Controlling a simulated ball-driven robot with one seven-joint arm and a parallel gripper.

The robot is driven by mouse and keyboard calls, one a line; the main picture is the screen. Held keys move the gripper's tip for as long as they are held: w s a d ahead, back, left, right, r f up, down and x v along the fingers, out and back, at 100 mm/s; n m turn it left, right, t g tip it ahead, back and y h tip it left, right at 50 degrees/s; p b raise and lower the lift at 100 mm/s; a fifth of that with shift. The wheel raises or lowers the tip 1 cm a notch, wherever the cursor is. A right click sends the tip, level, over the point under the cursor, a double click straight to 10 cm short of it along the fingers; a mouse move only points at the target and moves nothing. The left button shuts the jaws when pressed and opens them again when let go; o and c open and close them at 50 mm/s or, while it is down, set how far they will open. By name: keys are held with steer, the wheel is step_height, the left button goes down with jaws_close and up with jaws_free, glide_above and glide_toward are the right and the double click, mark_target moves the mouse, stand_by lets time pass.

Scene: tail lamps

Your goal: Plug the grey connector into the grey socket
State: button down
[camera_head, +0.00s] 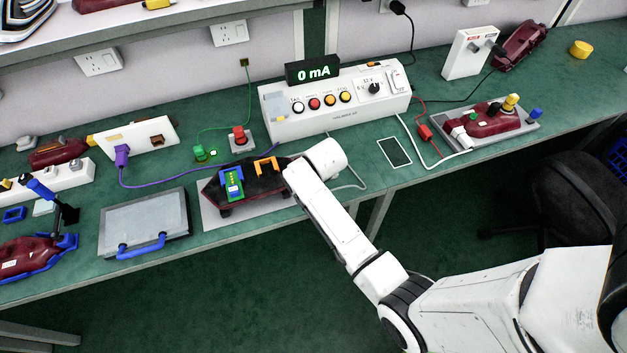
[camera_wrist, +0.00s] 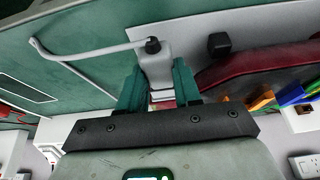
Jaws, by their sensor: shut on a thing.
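My gripper (camera_wrist: 157,88) shows in the wrist view with its two green fingers shut on the light grey connector (camera_wrist: 156,62). The connector has a dark end, and a pale cable (camera_wrist: 92,53) runs from there to the left. In the head view my arm's end is at the right end of the dark red tail lamp (camera_head: 262,184), and it hides the fingertips and connector. The lamp lies with its black back up on a grey mat (camera_head: 222,221). I cannot make out the grey socket in either view.
Left of the mat is a grey case (camera_head: 146,222) with a blue handle. Behind the lamp stand a red button box (camera_head: 241,140) and a white supply unit (camera_head: 334,108); its display (camera_head: 313,72) reads 0 mA.

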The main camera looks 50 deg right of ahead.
steer(key=c, duration=0.7)
jaws_free()
steer(key=shift+r, duration=0.1)
steer(key=v, duration=1)
steer(key=shift+r, duration=0.25)
steer(key=shift+s, duration=0.15)
